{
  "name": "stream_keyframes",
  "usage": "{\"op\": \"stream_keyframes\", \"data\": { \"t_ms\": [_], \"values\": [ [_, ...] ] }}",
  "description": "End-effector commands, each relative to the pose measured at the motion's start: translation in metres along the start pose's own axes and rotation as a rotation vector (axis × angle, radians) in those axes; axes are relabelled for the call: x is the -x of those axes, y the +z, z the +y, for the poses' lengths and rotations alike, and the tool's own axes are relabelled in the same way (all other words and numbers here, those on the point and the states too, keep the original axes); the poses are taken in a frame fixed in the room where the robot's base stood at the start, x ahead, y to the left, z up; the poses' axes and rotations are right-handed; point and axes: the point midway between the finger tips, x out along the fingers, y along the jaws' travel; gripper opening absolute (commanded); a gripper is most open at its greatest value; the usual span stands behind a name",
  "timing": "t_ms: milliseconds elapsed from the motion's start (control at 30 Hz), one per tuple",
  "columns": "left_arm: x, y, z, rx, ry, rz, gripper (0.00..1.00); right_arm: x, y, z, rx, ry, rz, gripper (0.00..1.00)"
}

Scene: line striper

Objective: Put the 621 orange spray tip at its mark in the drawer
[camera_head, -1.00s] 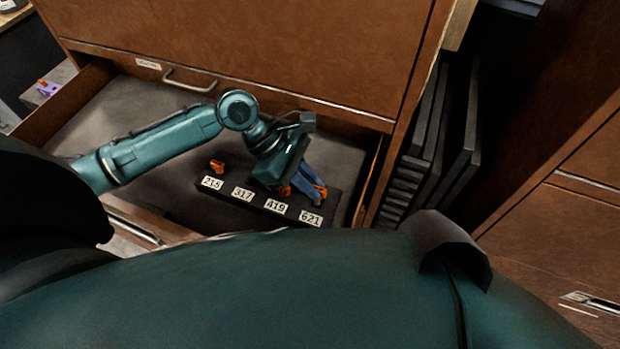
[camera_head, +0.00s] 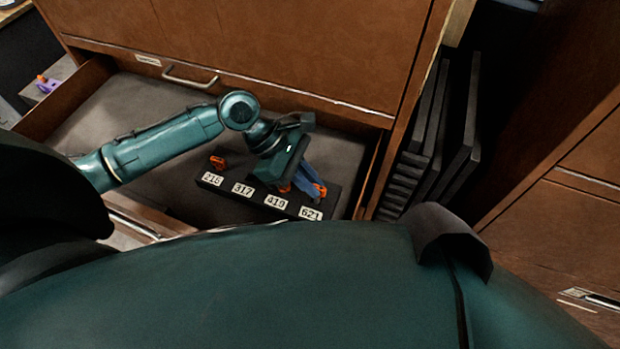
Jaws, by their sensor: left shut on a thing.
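The 621 orange spray tip (camera_head: 320,188) is between the bluish fingers of my left gripper (camera_head: 316,190), which is shut on it. It is just behind the 621 label (camera_head: 310,213), at the right end of the dark label block (camera_head: 256,197) in the open drawer (camera_head: 100,112). I cannot tell whether the tip touches the block. One orange tip (camera_head: 217,162) sits behind the 215 label. Another orange tip (camera_head: 284,188) shows partly behind the 419 label, beside my gripper. The place behind the 317 label is partly hidden by my wrist. My right gripper is not in view.
The drawer's right wall (camera_head: 369,178) is close to the block's right end. The cabinet front with a handle (camera_head: 190,80) rises behind the drawer. Dark upright panels (camera_head: 440,130) stand to the right. The drawer floor on the left is bare. A purple and orange item (camera_head: 46,84) lies far left.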

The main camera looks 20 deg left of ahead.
Motion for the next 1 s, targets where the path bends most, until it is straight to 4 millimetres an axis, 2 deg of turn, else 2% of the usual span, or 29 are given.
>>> {"op": "stream_keyframes", "data": {
  "t_ms": [1000],
  "values": [
    [-0.017,-0.014,0.000,0.001,0.001,0.000,0.00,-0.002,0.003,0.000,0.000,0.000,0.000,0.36]
  ]
}}
